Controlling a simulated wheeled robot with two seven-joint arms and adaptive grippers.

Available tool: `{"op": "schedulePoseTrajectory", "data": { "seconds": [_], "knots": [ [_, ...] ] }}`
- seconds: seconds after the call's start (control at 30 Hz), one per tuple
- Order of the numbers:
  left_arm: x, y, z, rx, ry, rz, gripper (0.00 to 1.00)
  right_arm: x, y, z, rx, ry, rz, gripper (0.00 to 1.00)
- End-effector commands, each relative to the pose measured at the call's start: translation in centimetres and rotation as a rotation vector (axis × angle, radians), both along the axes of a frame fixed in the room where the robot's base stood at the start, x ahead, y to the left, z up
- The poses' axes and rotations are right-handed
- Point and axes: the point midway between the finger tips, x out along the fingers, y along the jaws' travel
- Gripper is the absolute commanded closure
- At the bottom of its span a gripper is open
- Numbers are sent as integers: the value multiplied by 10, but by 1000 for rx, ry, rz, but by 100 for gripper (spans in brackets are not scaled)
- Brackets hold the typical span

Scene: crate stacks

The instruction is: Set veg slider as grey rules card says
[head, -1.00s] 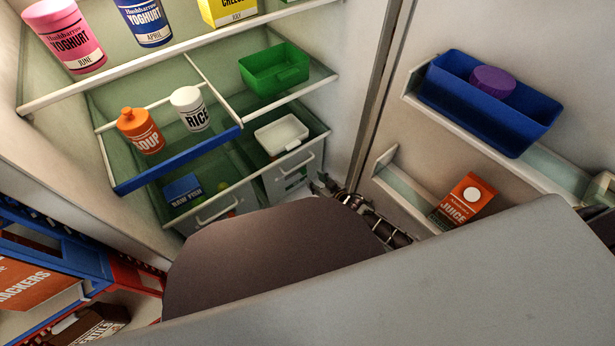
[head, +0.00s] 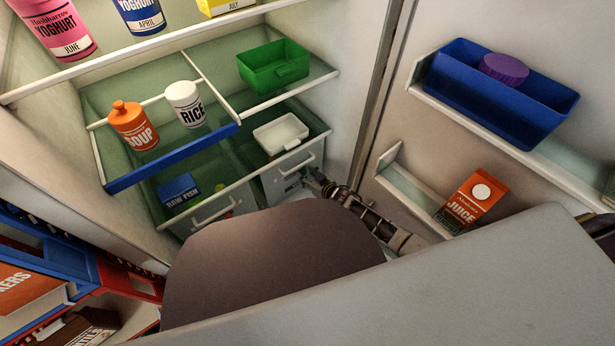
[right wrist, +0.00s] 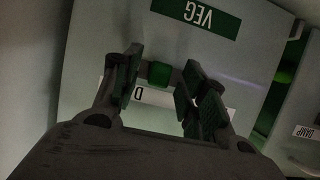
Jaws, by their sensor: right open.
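The VEG drawer (head: 280,184) is the right-hand drawer at the bottom of the fridge. Its green VEG label (right wrist: 196,16) appears upside down in the right wrist view. The green slider knob (right wrist: 159,75) sits on the drawer front, above a white strip whose lettering is mostly hidden; only a "D" shows. My right gripper (right wrist: 161,64) is open, with its fingers on either side of the knob; I cannot tell whether they touch it. In the head view the right gripper (head: 313,179) is at the drawer front. My left gripper and the grey rules card are not in view.
The left drawer (head: 215,212) holds a blue RAW FISH box (head: 178,190). A DAMP label (right wrist: 304,134) shows on the neighbouring front. A white tub (head: 281,135) sits above the VEG drawer. The open door at right carries a blue bin (head: 500,110) and a juice carton (head: 474,200).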

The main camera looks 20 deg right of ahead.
Motion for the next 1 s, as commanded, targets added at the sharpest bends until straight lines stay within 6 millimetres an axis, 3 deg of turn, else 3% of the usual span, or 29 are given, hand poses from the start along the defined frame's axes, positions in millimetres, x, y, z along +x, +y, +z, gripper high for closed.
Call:
{"op": "schedulePoseTrajectory", "data": {
  "seconds": [0.23, 0.57, 1.0],
  "knots": [
    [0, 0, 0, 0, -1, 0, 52, 0, 0, 0, 0, 0, 0, 58],
    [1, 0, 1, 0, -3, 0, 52, 0, 0, 0, 1, 0, 0, 100],
    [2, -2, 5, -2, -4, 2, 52, -2, -3, 0, 1, 0, 1, 100]
  ]
}}
